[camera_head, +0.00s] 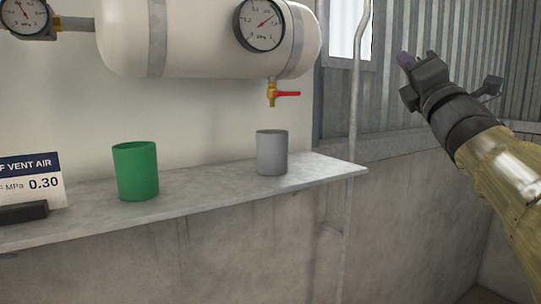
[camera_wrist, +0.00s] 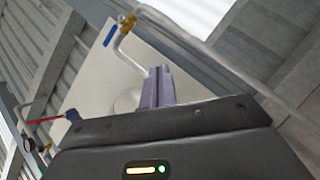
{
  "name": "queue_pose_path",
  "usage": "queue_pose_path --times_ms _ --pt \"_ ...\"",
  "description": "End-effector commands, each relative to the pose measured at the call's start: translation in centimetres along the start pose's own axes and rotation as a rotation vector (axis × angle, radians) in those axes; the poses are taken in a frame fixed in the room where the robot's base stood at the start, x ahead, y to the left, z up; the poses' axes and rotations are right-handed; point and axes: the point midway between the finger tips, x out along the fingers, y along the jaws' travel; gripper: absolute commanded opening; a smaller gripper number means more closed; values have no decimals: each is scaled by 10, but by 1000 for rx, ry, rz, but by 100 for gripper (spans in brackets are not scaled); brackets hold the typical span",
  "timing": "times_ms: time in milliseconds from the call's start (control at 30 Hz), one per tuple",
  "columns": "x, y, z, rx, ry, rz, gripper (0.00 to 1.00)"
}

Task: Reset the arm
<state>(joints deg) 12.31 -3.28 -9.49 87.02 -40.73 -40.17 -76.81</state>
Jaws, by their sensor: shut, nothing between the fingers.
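My gripper (camera_head: 404,60) is raised at the right of the head view, in front of the corrugated wall and to the right of the vertical pipe. Its fingers are together and hold nothing. In the wrist view the closed fingers (camera_wrist: 158,88) point up past a pale panel and a pipe. My arm reaches up to it from the lower right corner. It is apart from the shelf and the tank.
A cream tank (camera_head: 200,38) with gauges has a red-handled tap (camera_head: 287,94) above a grey cup (camera_head: 272,154). A green cup (camera_head: 135,171) and a sign (camera_head: 32,183) stand on the shelf (camera_head: 215,208). A pipe (camera_head: 354,110) rises at the shelf's right end.

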Motion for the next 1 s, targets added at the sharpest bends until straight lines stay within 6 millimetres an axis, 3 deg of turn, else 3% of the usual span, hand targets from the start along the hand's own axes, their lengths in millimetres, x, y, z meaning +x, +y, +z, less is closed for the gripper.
queue_pose_path --times_ms 133,267,500,733,867,1000 --pt "-12 -68 -37 305 -14 -214 0" --pt "-39 -130 -81 589 -56 -438 0" --pt "-121 -216 -169 1017 -200 -858 0" --pt "-230 -258 -248 1304 -434 -1267 0" --pt "-301 -264 -285 1404 -615 -1499 0" --pt "-381 -256 -316 1453 -851 -1738 0"
